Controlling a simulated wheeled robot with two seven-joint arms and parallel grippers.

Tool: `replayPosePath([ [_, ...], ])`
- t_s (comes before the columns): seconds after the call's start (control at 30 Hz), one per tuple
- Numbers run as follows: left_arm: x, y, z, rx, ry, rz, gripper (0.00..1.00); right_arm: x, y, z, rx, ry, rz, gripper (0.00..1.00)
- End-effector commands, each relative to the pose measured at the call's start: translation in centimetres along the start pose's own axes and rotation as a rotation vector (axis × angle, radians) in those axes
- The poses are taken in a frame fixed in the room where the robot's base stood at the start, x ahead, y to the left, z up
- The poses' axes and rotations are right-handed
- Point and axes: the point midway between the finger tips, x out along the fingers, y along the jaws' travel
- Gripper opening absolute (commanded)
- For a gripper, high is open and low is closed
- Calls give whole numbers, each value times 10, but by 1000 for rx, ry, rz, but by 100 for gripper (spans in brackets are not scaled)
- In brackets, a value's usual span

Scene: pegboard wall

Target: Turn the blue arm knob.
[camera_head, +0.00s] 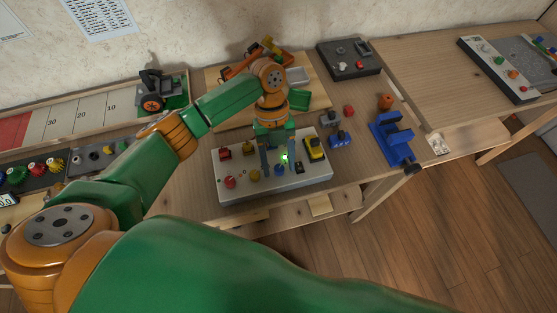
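A light grey control panel (313,178) lies on the workbench in the middle of the head view. A small blue knob (280,170) stands near its front edge, with a yellow knob (254,175) and a red knob (229,182) to its left. My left gripper (278,165) points down over the panel, with its two fingers spread apart. The blue knob shows low between the fingertips; I cannot tell whether either finger touches it. A green light glows just behind the knob. My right gripper is not in view.
A blue vise (393,140) is further right. A dark grey board (349,60) lies behind.

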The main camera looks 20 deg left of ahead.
Motion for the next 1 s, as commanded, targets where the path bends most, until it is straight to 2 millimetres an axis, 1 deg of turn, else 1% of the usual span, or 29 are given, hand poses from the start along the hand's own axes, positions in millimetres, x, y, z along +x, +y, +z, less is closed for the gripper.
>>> replayPosePath([
  [0.2,-1,0,0,0,-1,-2,62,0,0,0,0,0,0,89],
  [0.27,-6,-1,1,-1,-2,-2,62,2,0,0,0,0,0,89],
  [0.5,-55,-1,1,0,-4,-4,62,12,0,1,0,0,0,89],
  [0.6,-67,-1,1,-1,-2,-3,62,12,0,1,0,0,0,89],
  [0.7,-72,0,0,-1,-1,-1,62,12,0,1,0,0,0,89],
  [1.0,-71,0,0,0,-1,-1,62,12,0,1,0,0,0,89],
])
